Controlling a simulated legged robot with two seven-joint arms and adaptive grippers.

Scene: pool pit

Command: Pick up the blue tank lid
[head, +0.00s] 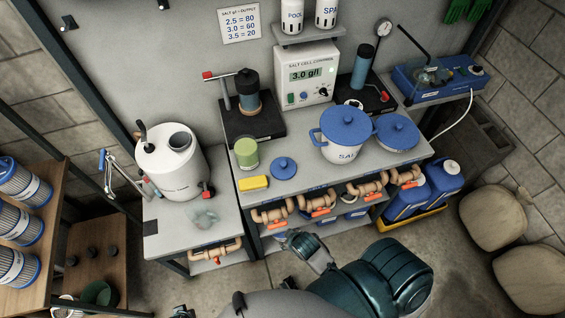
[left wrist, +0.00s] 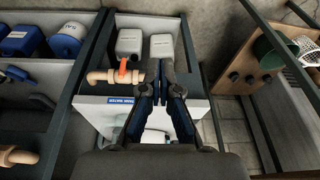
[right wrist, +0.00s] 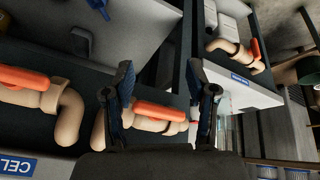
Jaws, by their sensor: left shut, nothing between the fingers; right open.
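A small round blue lid with a knob (head: 284,167) lies on the grey bench top, right of a yellow sponge. A larger blue lid (head: 397,132) lies right of the white salt tub, which has its own blue lid (head: 344,122). I cannot tell from looks alone which is the tank lid. A white tank (head: 172,165) with a dark round opening stands on the lower bench at left. My left gripper (left wrist: 161,72) is shut and empty in front of a bench shelf. My right gripper (right wrist: 160,72) is open and empty, near orange-handled pipes below the bench edge.
A yellow sponge (head: 253,183), a green-lidded jar (head: 246,153) and a black stand (head: 250,122) are near the small lid. A clear crumpled item (head: 203,217) lies before the tank. Pipes (head: 317,200) with orange handles run under the bench front. A filter rack (head: 75,235) stands left.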

